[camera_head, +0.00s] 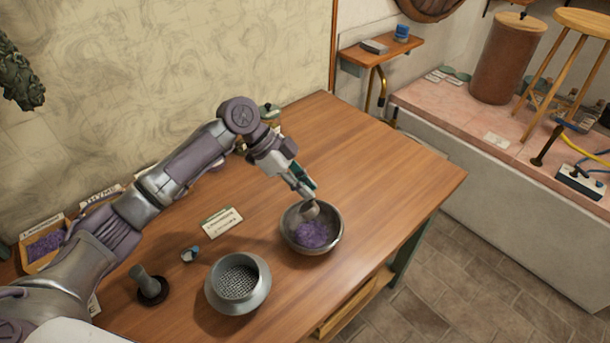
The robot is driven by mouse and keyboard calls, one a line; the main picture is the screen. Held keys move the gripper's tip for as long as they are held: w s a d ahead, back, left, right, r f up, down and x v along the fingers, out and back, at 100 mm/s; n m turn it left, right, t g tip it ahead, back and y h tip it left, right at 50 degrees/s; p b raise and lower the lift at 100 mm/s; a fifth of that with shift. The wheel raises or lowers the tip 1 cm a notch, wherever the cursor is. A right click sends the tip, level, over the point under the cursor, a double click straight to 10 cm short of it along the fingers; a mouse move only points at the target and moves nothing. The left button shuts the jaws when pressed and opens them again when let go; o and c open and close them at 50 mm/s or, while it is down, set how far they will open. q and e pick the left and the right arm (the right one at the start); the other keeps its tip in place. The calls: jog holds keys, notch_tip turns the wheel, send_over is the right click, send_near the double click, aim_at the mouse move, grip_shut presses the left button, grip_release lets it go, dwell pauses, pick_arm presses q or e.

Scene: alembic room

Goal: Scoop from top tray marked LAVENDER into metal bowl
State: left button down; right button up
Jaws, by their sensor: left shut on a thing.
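The metal bowl (326,245) stands on the wooden table and holds a heap of purple lavender (311,234). My left gripper (304,189) is over the bowl's far rim, shut on a scoop (310,208) whose cup hangs tilted inside the bowl's mouth, above the lavender. The scoop's inside cannot be seen. A wooden tray (38,263) with purple lavender and a small label (42,225) is at the far left, partly hidden by my arm. A tray label reading THYME (99,197) shows behind my arm. My right gripper is not in view.
A metal sieve pot (238,284) stands left of the bowl. A small pestle-like item (148,284) on a dark base, a small blue-and-white item (190,254) and a paper card (221,222) lie nearby. The table's right part (400,175) is clear.

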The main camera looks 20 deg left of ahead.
pick_arm(q)
jog(key=y+p, duration=0.2)
jog(key=p, duration=0.1)
jog(key=r+y+p, duration=0.1)
jog(key=y+p, duration=0.1)
jog(key=p, duration=0.1)
jog(key=r+t+y+p, duration=0.1)
jog(key=y+p, duration=0.1)
jog(key=p, duration=0.2)
jog(key=shift+d+m+y, duration=0.1)
jog(key=shift+m+y, duration=0.2)
jog(key=shift+y, duration=0.1)
jog(key=shift+f+y+p, duration=0.2)
jog(key=shift+y+p, duration=0.2)
jog(key=shift+y, duration=0.1)
jog(key=shift+f, duration=0.15)
